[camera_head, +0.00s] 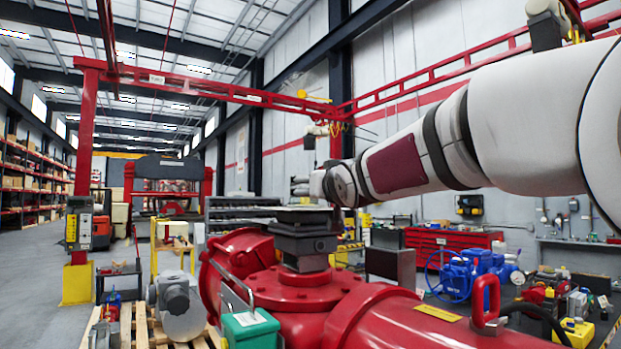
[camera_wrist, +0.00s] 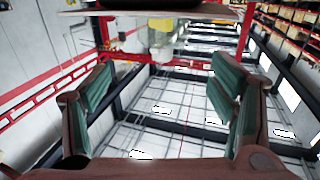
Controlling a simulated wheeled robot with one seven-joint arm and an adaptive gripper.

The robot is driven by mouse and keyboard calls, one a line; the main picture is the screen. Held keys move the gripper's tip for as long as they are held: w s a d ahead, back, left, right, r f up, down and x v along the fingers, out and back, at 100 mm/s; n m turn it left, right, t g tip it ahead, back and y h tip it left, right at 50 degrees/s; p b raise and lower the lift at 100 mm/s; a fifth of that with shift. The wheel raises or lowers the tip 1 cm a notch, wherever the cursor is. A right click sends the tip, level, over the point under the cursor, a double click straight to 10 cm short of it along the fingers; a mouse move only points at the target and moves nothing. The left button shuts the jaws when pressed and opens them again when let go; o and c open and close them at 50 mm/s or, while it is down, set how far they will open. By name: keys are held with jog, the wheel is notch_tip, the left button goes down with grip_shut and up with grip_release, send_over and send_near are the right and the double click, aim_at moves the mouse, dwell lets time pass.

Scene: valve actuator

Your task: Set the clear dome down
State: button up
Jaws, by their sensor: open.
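A small see-through shape with yellow in it, which looks like the clear dome (camera_wrist: 160,38), is in the upper middle of the wrist view. It appears by the edge of a pale flat plate (camera_wrist: 205,13); whether they touch I cannot tell. My gripper (camera_wrist: 160,100) is open, with its green-padded fingers wide apart to the left and right and nothing gripped between them. In the head view, my gripper end (camera_head: 335,205) is low over a black block (camera_head: 303,243) on a large red actuator (camera_head: 310,290). I cannot make out the dome there.
A green box (camera_head: 250,327) stands in front of the actuator at the lower left. A red lifting lug (camera_head: 487,300) rises at the right. A red overhead frame (camera_head: 225,92) spans the hall.

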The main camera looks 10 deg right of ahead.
jog(key=shift+s+f, duration=0.1)
jog(key=shift+s, duration=0.55)
jog(key=s+f+g, duration=0.6)
jog(key=s+f, duration=0.9)
jog(key=s, duration=0.5)
jog(key=s+f+g, duration=0.6)
jog(key=s+f, duration=1)
jog(key=s, duration=0.4)
jog(key=shift+a+f, duration=0.1)
